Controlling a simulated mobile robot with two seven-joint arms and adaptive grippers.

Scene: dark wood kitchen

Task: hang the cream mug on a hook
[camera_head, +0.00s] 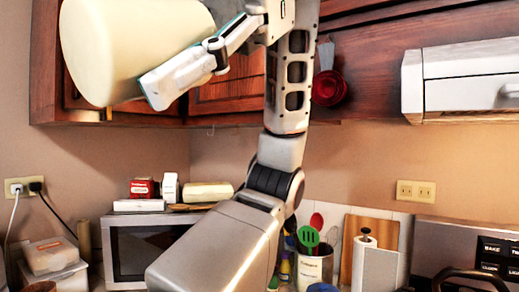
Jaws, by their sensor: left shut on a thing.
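The cream mug (125,48) is large and close in the upper left, its side facing me and its top cut off by the picture edge. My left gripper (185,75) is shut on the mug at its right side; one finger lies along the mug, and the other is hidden. The mug is held up in front of the wooden wall cabinets (228,97). A small, faint hook-like shape (211,131) shows below the cabinet bottom, apart from the mug. The mug's handle cannot be made out. My right gripper is not in view.
A red cup-like thing (329,88) hangs on the cabinet side at right, near a white range hood (465,80). Below are a microwave (150,245), a utensil holder (314,268), a cutting board (370,235) and a stove (470,255). My arm covers the middle.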

